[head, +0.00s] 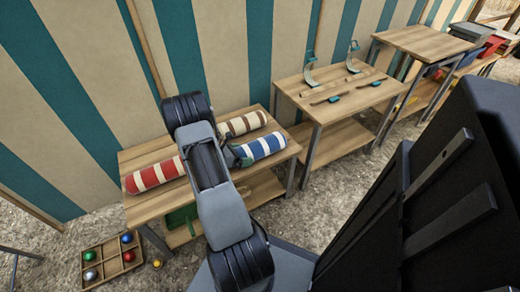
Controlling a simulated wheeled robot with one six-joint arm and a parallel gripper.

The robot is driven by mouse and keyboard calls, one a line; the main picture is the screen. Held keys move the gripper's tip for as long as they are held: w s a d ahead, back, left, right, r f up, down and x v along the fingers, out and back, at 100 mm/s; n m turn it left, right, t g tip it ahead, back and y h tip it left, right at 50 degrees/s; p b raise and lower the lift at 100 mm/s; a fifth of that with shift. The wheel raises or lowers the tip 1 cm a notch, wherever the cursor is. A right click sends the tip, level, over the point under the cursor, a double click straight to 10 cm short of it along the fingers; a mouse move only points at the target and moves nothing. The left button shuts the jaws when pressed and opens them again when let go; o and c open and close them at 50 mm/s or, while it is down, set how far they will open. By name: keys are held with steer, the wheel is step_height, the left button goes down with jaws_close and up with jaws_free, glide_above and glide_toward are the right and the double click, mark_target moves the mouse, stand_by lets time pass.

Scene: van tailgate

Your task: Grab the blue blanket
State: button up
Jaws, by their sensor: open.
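The blue blanket (262,147) is a roll with blue and white stripes. It lies on the right part of the near wooden table, and its left end is partly covered by my arm. My gripper (238,156) is mostly hidden behind my arm. Only a small dark part shows, close to the left end of the blue blanket. It looks open, and nothing is seen held in it. Whether it touches the blanket cannot be told.
A brown-and-cream roll (241,124) lies just behind the blue one. A red-and-white roll (155,175) lies at left on the near table (141,153). A second table (338,88) with several tools stands to the right. A compartmented tray (111,260) with balls sits on the gravel.

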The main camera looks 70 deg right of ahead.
steer(key=c, duration=0.7)
steer(key=shift+c, duration=0.5)
steer(key=shift+r, duration=0.2)
